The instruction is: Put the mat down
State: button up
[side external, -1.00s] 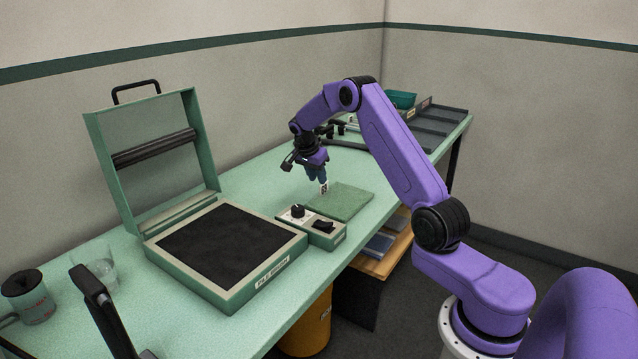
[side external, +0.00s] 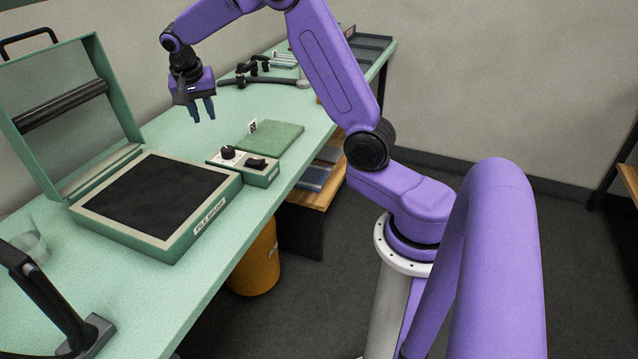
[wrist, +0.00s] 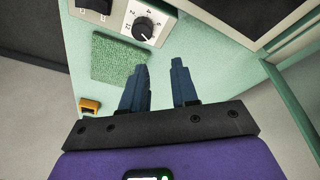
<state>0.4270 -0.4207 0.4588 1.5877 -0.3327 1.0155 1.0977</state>
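The green mat (side external: 270,140) lies flat on the pale green bench, just behind the small control box. A small white tag (side external: 253,126) with dark marks stands up at its left edge. In the wrist view the mat (wrist: 117,60) shows beside the control box, left of my fingers. My gripper (side external: 203,110) is in the air above the bench, to the left of the mat and apart from it. Its two blue fingers are spread with nothing between them, as the wrist view also shows (wrist: 160,85).
The control box (side external: 243,168) with a knob and switch sits between the mat and the lidded machine (side external: 205,215). The machine's lid (side external: 68,105) stands open at the left. A black stand (side external: 262,78) and trays (side external: 368,44) are farther back.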

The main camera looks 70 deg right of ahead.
jog(key=s+a+r+n+y, duration=0.1)
jog(key=s+a+n+y, duration=0.1)
jog(key=s+a+n, duration=1.15)
jog(key=s+a+f+n+g+y, duration=0.1)
jog(key=s+n, duration=0.9)
jog(key=s, duration=1.4)
jog(key=shift+s+a+f+y, duration=0.35)
jog(key=shift+a+f, duration=0.15)
jog(key=shift+a, duration=0.55)
